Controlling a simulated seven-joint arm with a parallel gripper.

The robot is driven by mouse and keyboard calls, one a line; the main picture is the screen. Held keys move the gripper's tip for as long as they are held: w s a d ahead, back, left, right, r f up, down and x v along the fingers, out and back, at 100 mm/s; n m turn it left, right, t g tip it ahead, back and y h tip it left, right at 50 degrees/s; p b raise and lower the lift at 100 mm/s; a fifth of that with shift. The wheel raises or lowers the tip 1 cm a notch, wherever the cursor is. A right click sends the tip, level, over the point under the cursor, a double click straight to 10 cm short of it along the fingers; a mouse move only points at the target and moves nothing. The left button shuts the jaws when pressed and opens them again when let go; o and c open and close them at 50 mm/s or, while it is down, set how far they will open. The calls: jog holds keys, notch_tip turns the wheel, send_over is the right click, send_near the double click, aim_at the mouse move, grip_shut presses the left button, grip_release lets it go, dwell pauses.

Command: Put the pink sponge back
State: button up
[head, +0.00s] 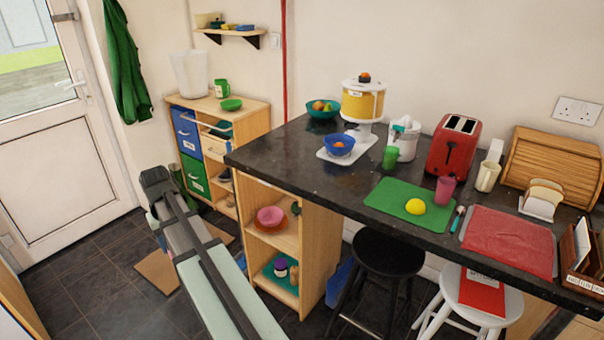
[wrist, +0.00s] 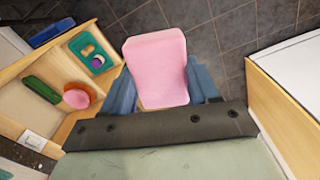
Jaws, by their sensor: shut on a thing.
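The pink sponge (wrist: 157,62) is a pale pink block, held between the two blue fingers of my gripper (wrist: 163,88) in the wrist view. In the head view my arm reaches toward the back left, and the sponge and fingers are hidden behind the dark end of the arm.
A drawer unit (head: 255,122) stands behind. A wall shelf (head: 228,33) holds small coloured items. Black (head: 388,250) and white stools stand right.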

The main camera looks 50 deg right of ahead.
jog(key=s+d+r+m, duration=0.2)
jog(key=d, duration=0.9)
jog(key=s+d+r+m, duration=0.2)
jog(key=s+d, duration=0.1)
jog(key=d, duration=0.8)
notch_tip(320, 180, up, 11)
jog(key=m, duration=0.7)
send_over(306, 172)
jog(key=shift+a+f+m, duration=0.1)
jog(key=shift+f+m, duration=0.55)
jog(key=shift+f, duration=1.05)
jog(key=shift+f+m, duration=0.6)
jog(key=shift+f, duration=1.15)
jog(key=shift+a+f+m, duration=0.1)
jog(key=shift+f+m, duration=0.55)
jog(key=shift+f, duration=1.05)
jog(key=shift+f, duration=0.15)
jog(key=o, duration=1)
